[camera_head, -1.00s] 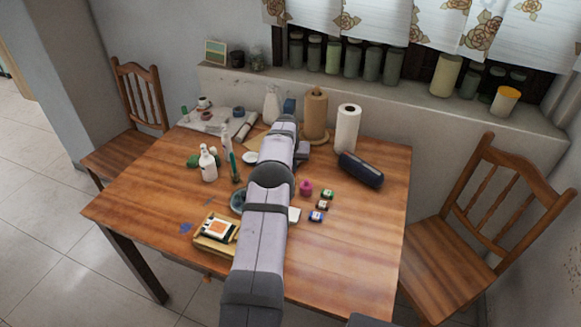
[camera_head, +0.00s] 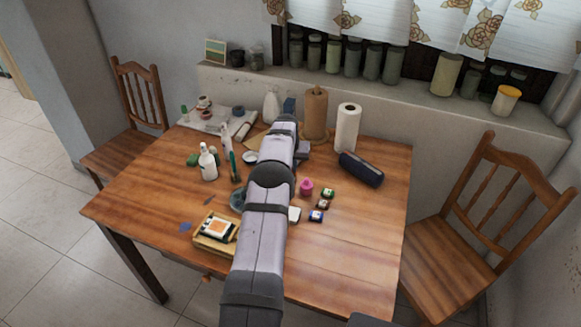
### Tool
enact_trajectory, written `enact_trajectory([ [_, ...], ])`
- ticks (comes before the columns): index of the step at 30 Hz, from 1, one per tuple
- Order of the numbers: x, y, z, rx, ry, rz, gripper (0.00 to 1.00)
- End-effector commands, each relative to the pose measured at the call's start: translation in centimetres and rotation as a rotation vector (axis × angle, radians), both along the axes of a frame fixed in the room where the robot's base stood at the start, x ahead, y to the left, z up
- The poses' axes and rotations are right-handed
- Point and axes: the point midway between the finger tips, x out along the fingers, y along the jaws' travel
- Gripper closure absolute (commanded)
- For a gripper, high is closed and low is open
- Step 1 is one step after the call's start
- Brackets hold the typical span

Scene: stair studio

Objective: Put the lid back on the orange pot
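My arm reaches across the middle of the table, and its far end hides my gripper, so I cannot see its fingers or what they may hold. Small pots stand right of the arm: a pink one (camera_head: 306,187), a green-marked one (camera_head: 328,194), a red-brown one (camera_head: 323,204) and a blue-marked one (camera_head: 316,215). I cannot pick out an orange pot among them; it may be behind the arm. A small white object (camera_head: 294,215) shows at the arm's right edge. I cannot tell whether any visible piece is the loose lid.
A wooden tray (camera_head: 213,246) holds an orange-labelled item. White bottles (camera_head: 208,165) stand left of the arm. A dark case (camera_head: 361,169), a paper roll (camera_head: 347,128) and a brown roll (camera_head: 315,112) stand toward the back. The table's front right (camera_head: 350,250) is clear.

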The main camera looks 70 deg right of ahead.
Motion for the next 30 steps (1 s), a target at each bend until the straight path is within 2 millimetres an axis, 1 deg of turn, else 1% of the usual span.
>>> enact_trajectory([
  [10,0.0,-0.01,0.04,0.0,0.0,0.0,1.0],
  [11,0.0,-0.02,0.04,0.0,0.0,0.0,0.83],
  [12,0.0,-0.01,0.03,0.0,0.0,0.0,0.73],
  [13,0.0,-0.01,0.03,0.0,0.0,0.0,0.66],
  [19,0.0,-0.01,0.01,0.0,0.0,0.0,0.66],
  [20,0.0,0.0,0.01,0.0,0.0,0.0,0.63],
  [21,0.0,0.0,0.0,0.0,0.0,0.0,0.54],
  [22,0.0,0.0,0.0,0.0,0.0,0.0,0.47],
  [30,0.0,0.0,0.01,0.0,0.0,0.0,0.47],
])
